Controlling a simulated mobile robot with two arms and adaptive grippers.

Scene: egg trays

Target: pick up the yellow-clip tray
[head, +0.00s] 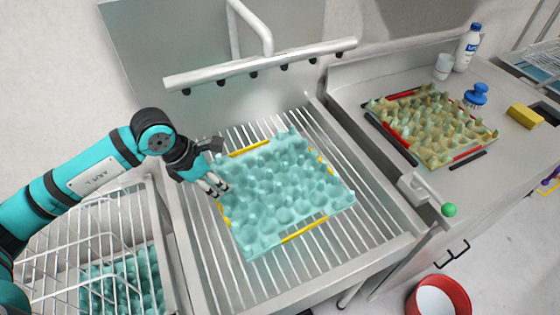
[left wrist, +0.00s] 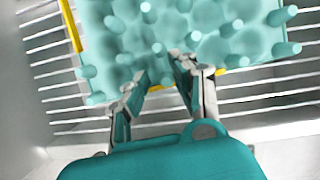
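The yellow-clip tray is a bumpy teal egg tray (head: 285,190) lying on the slatted rack. Yellow clips (head: 305,230) show along its edges. My left gripper (head: 222,187) is at the tray's left edge. In the left wrist view, the tray (left wrist: 215,45) fills the top, with a yellow strip at its left side. The left gripper's fingers (left wrist: 158,68) are apart, with their tips over the near edge of the tray. I cannot tell whether they touch it. My right gripper is not in view.
A slatted metal rack (head: 215,265) lies under the tray, with a pipe rail (head: 260,65) behind. A red-clip tray (head: 440,125), blue brush (head: 476,95), yellow sponge (head: 525,117), cup and bottle stand on the right counter. A wire basket with another teal tray is at lower left.

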